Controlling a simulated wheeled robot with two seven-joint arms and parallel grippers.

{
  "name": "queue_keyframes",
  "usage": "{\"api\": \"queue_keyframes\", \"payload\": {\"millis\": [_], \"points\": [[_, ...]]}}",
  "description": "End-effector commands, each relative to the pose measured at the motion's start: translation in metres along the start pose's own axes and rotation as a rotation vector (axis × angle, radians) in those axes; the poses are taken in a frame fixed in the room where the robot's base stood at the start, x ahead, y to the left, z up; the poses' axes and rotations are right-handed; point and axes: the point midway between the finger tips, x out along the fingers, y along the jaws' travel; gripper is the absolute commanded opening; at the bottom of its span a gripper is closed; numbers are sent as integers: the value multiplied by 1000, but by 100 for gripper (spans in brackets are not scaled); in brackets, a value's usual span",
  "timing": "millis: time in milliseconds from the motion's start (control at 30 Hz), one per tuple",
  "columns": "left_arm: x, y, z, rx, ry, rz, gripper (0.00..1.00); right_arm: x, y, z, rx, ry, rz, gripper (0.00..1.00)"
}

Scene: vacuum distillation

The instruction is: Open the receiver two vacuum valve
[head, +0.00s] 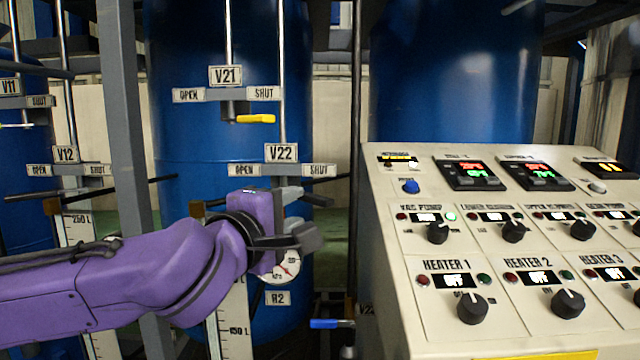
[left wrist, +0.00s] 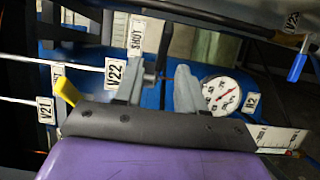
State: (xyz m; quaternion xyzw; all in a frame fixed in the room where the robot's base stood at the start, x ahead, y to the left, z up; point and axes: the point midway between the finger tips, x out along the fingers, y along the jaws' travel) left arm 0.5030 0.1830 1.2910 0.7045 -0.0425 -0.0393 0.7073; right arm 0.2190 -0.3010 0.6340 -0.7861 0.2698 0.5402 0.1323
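The V21 valve has a yellow handle (head: 256,119) that points right, under its SHUT plate (head: 263,93). The yellow handle also shows in the left wrist view (left wrist: 67,91). Below it is the V22 label (head: 281,153), with an OPEN plate on its left and a SHUT plate (head: 319,170) on its right. My left gripper (head: 305,215) is just below the V22 plates, in front of the blue R2 receiver (head: 215,130). In the left wrist view its two grey fingers (left wrist: 160,92) stand apart. I cannot tell whether the dark part behind the gap is V22's handle. My right gripper is out of view.
A round gauge (head: 284,267) and the R2 label (head: 278,298) are partly behind or below my gripper. A blue handle (head: 337,323) is lower down. A grey post (head: 125,150) stands left. A control console (head: 500,250) fills the right side.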

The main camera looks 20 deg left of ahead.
Motion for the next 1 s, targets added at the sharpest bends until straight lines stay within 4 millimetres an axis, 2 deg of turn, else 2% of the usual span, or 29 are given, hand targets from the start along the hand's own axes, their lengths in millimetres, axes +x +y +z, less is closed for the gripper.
{"api": "queue_keyframes", "payload": {"millis": [400,567,800,833,933,1000], "points": [[85,-2,0,2,2,-6,39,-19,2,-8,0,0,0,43],[99,-4,0,3,2,-4,39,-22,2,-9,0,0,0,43],[101,-4,-1,2,3,-3,39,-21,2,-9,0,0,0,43],[101,-4,-1,2,3,-3,36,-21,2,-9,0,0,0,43],[100,-4,-1,2,3,-3,4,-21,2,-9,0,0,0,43],[100,-4,-1,3,3,-4,0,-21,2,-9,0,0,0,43]]}}
